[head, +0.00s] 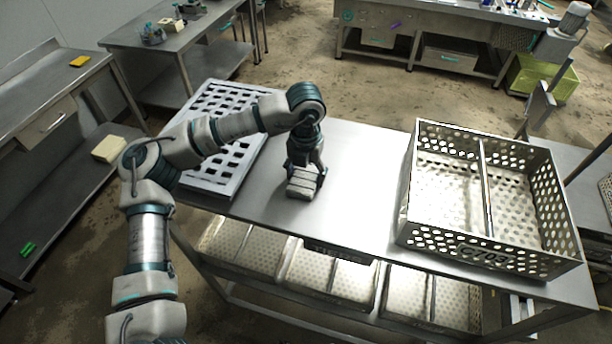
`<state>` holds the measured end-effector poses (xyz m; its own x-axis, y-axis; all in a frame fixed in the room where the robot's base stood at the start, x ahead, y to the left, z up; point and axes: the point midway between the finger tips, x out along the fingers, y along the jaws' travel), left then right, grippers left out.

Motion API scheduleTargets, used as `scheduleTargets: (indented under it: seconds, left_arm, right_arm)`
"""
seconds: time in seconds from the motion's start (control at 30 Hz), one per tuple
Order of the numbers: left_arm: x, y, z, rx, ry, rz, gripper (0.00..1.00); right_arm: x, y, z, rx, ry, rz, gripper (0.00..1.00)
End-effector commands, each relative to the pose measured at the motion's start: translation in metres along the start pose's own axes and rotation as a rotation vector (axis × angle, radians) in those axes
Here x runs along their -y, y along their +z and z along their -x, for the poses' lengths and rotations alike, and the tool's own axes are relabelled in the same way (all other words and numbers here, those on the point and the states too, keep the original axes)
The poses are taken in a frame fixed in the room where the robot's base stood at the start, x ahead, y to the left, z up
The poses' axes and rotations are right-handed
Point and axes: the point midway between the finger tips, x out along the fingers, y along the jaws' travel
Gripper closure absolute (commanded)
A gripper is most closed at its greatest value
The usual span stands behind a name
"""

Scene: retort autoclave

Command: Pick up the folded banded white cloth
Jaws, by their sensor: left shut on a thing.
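The folded banded white cloth (301,186) is a small pale block with darker bands across it, in the middle of the head view. It is on or just above the steel table (345,215); I cannot tell if it touches the top. My left gripper (306,178) points down from above and is shut on the cloth, with a finger at each side. The far part of the cloth is hidden under the gripper. My right gripper is not in view.
A perforated metal basket (409,190) with a divider stands on the table's right part. A grey slotted tray (218,187) lies at its left end, under my left arm. The table top between them is clear. Perforated trays (335,277) sit on the shelf below.

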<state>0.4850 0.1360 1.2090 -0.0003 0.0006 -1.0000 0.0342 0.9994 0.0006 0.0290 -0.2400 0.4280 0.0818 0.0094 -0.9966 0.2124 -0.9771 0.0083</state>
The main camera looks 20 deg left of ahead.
Motion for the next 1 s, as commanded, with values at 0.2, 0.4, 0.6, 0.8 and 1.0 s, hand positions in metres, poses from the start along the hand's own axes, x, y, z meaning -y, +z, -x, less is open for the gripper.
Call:
scheduleTargets:
  seconds: [0.2, 0.4, 0.6, 0.8, 1.0]
  left_arm:
    - [0.000, 0.000, 0.007, 0.000, 0.001, 0.000, 0.63]
    - [0.000, 0.000, 0.033, 0.002, 0.000, 0.001, 0.63]
    - [0.036, -0.022, 0.037, 0.001, 0.002, -0.007, 0.63]
    - [0.085, -0.053, 0.042, 0.001, 0.002, -0.007, 0.63]
    - [0.119, -0.076, 0.047, 0.001, 0.002, -0.004, 0.63]
  right_arm:
    - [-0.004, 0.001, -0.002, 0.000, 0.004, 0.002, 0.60]
    - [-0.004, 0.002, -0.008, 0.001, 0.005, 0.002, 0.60]
    - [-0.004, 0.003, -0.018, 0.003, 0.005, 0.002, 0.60]
    - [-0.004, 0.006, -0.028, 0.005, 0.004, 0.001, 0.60]
    - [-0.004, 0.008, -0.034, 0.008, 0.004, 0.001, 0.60]
